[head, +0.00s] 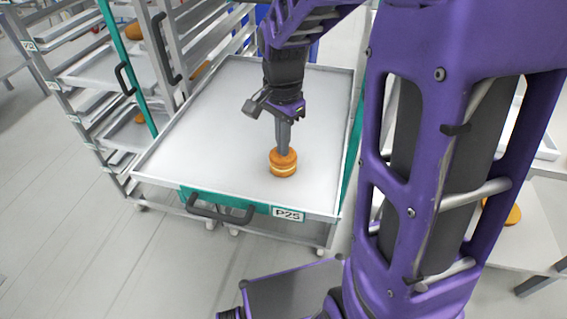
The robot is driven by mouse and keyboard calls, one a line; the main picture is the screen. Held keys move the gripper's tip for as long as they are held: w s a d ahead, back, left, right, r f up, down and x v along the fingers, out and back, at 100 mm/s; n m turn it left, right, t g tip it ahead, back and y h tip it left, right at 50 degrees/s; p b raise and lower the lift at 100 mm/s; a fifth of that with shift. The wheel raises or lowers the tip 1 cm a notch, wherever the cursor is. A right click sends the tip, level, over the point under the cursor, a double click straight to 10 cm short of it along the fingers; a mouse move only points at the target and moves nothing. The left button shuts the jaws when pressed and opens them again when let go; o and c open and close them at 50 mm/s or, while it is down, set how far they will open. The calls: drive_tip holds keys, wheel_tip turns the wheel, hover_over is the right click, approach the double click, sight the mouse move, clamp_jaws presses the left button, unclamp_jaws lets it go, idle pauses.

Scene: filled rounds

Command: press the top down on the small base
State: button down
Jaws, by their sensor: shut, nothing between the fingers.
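A small round filled bun stands on the metal tray (200,130). Its golden-brown top (280,156) sits on the small base (283,171), with a paler band of filling between them. My gripper (283,150) is shut and points straight down onto the middle of the top, and its fingertips appear to touch it. Nothing shows between the fingers. The fingertips cover part of the top's upper face. The bun looks upright and the top looks roughly centred on the base.
The tray is otherwise bare, with raised rims and a black front handle (220,212) beside a P25 label (288,214). A rack (110,125) with shelves and several brown rounds stands at the left. A brown round (500,211) shows at the right behind my arm.

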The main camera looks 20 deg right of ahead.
idle(0.3)
drive_tip(key=shift+r+p, duration=2.3)
drive_tip(key=shift+r, duration=0.55)
wheel_tip(320, 180, up, 2)
drive_tip(key=shift+r, duration=0.15)
